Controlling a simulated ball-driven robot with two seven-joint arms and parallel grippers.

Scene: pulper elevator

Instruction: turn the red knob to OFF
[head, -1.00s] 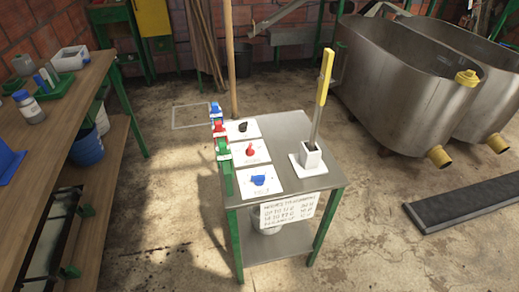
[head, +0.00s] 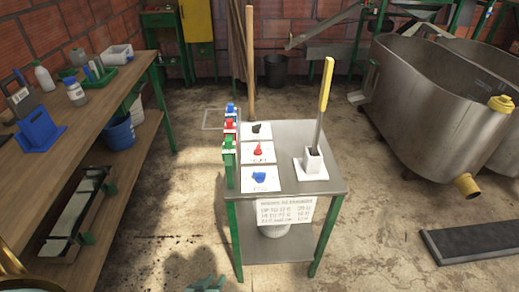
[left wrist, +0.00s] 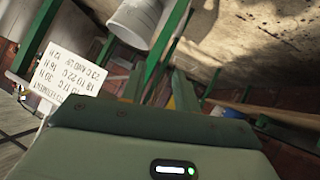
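The red knob (head: 258,150) sits on a white labelled plate (head: 267,158) on the small metal-topped table (head: 308,187), between a black knob (head: 256,129) and a blue knob (head: 259,177). The label print is too small to read. My left gripper (head: 207,284) just shows at the bottom edge of the head view, in front of and below the table, well apart from the red knob. In the left wrist view its two fingers (left wrist: 160,90) stand apart with nothing between them. The knob is not in that view. My right gripper is not in view.
A yellow-handled lever (head: 326,88) stands in a white base right of the knobs. Red, green and blue clips line the table's left edge. A paper sign (head: 286,211) hangs in front. A workbench (head: 95,110) is left, metal tanks (head: 425,100) right. Floor before the table is clear.

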